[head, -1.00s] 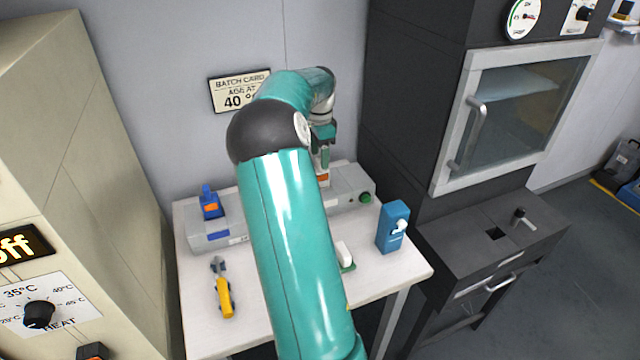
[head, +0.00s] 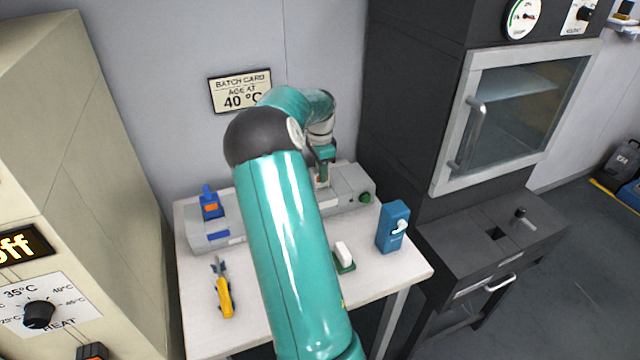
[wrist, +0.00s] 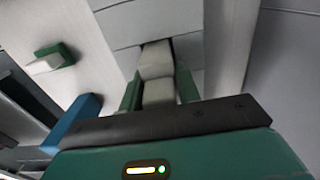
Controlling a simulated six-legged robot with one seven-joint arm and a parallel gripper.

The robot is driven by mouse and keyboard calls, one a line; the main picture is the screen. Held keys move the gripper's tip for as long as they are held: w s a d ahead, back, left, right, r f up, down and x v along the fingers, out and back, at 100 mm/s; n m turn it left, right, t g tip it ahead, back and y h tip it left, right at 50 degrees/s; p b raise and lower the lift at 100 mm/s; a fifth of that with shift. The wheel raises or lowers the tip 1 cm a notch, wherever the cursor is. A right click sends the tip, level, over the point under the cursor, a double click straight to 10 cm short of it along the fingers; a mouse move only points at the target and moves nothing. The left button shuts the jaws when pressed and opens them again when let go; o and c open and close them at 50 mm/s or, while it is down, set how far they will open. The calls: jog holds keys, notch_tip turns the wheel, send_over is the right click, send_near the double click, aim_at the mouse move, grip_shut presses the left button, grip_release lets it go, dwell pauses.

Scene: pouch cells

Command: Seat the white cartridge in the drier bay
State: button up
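My gripper (wrist: 160,92) is over the grey machine (head: 352,190) at the back of the white table, fingers pointing down. In the wrist view its two green fingers are on either side of a pale block (wrist: 158,92), which looks like the white cartridge, and seem to touch it. The block's far end is at a dark-edged opening in the machine's top, which looks like the drier bay (wrist: 154,44). How deep it sits I cannot tell. In the head view my arm hides much of the machine, and the fingers show only small.
A white block on a green base (head: 344,256) stands on the table (head: 385,262), beside a blue box with a white hook (head: 393,226). Yellow-handled pliers (head: 223,292) lie at left. A blue-and-orange piece (head: 210,204) stands on the machine's left end. A dark oven cabinet (head: 410,110) rises at right.

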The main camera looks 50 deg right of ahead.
grip_shut()
jog(key=shift+r, duration=0.1)
